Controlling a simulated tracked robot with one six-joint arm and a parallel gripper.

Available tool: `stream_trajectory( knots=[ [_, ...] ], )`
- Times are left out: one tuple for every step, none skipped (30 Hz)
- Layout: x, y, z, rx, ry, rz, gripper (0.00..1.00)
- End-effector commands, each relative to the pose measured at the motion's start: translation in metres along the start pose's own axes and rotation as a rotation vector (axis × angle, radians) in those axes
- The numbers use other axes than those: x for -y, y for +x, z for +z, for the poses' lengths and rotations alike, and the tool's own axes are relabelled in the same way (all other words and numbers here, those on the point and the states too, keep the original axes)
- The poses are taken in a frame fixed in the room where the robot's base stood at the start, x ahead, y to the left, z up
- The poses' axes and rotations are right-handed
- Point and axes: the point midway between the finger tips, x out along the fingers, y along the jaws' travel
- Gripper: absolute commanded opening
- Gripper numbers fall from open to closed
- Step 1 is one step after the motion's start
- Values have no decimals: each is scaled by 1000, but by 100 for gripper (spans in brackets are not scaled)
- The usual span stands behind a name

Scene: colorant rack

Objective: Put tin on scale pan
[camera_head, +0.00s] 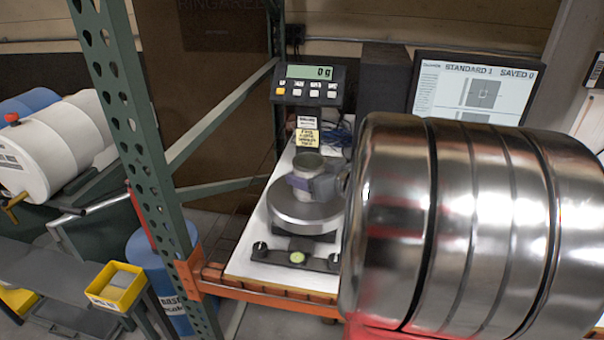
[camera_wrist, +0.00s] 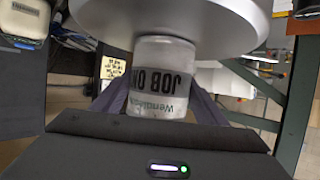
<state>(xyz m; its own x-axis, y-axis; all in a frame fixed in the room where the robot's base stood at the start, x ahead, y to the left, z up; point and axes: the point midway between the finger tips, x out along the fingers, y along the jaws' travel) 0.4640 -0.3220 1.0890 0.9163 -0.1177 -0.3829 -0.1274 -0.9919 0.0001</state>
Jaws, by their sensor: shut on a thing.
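The tin (camera_head: 308,164) is a small pale metal can with a dark "JOB" label band; it also shows in the wrist view (camera_wrist: 161,95). My gripper (camera_head: 312,184) is shut on the tin, with a finger on each side of it. The tin is over the round steel scale pan (camera_head: 291,211). In the wrist view the picture is upside down, and the tin's base meets the edge of the pan (camera_wrist: 190,25). I cannot tell whether it touches the pan or hovers just above. The scale display (camera_head: 309,72) reads 0 g.
A green perforated rack post (camera_head: 123,110) stands left of the scale. A monitor (camera_head: 466,88) stands behind at the right. A yellow bin (camera_head: 116,288) sits lower left. White shelf surface (camera_head: 245,262) shows around the scale.

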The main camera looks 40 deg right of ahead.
Motion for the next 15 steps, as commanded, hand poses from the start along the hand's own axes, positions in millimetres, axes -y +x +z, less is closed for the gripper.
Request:
stream_trajectory(
  knots=[
    [0,0,0,-1,0,0,44],
    [0,0,0,-1,0,0,44],
    [0,0,0,0,0,1,44],
    [0,0,0,0,0,1,44],
    [0,0,0,0,0,1,44],
    [0,0,0,0,1,1,44],
    [0,0,1,0,1,1,44],
    [0,1,2,0,1,1,44],
    [0,1,2,0,1,1,68],
    [0,0,2,0,1,1,70],
    [0,0,2,0,1,1,72],
    [0,0,2,0,1,1,75],
    [-1,0,2,0,1,1,77],
    [-1,0,2,0,1,1,79],
    [-1,0,2,0,1,1,82]
  ],
)
